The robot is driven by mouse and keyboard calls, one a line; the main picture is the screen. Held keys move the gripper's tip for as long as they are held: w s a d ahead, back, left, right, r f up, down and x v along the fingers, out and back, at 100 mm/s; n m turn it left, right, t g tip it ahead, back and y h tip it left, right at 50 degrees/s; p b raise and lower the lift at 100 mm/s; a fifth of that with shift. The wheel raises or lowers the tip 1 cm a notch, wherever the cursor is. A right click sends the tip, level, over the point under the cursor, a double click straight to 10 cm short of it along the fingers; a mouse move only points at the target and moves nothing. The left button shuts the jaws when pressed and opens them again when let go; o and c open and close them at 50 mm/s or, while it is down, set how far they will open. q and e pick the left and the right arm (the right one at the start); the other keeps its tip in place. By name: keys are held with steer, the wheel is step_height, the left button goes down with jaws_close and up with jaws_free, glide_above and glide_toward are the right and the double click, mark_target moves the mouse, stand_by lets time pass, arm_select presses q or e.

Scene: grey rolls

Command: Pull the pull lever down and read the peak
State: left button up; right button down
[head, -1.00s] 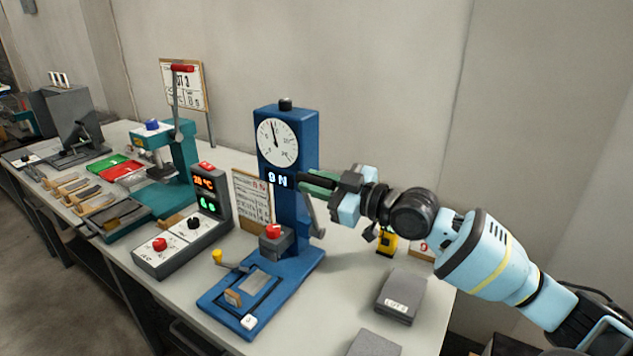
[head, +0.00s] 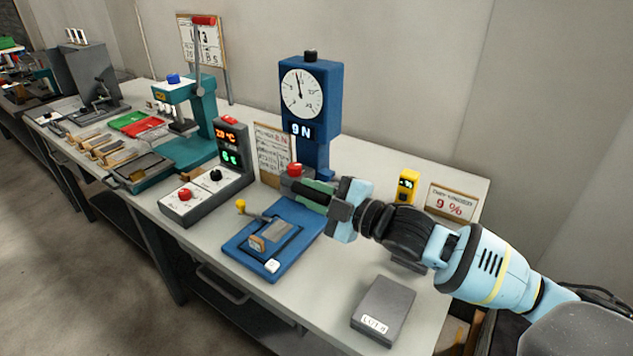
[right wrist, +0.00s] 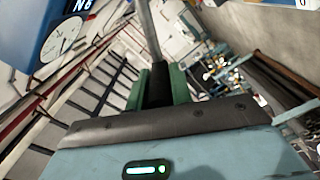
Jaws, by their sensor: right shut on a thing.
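The blue pull tester (head: 318,140) stands on the bench with a round white dial (head: 303,93) and a small display (head: 301,130) reading 9 N. The dial needle points nearly straight up. The gripper mostly hides the lever in the head view. My left gripper is not in view.
A control box (head: 215,180) with red and black knobs stands left of the tester. The teal press (head: 190,120) is farther left. A grey box (head: 383,310) lies at front right. A yellow device (head: 407,187) and a 9 % sign (head: 452,203) stand behind my right arm.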

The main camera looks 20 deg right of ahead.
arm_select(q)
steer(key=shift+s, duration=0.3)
arm_select(e)
steer(key=shift+a+f, duration=0.1)
steer(key=shift+f, duration=0.25)
steer(key=c, duration=1.3)
jaws_free()
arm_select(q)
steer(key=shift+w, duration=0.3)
arm_select(e)
steer(key=shift+o, duration=0.2)
steer(key=shift+r, duration=0.1)
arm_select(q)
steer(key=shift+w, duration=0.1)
arm_select(e)
steer(key=shift+s, duration=0.1)
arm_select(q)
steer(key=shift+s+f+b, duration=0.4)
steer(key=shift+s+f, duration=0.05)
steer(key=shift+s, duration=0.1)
arm_select(e)
steer(key=v, duration=0.7)
steer(key=shift+s, duration=0.35)
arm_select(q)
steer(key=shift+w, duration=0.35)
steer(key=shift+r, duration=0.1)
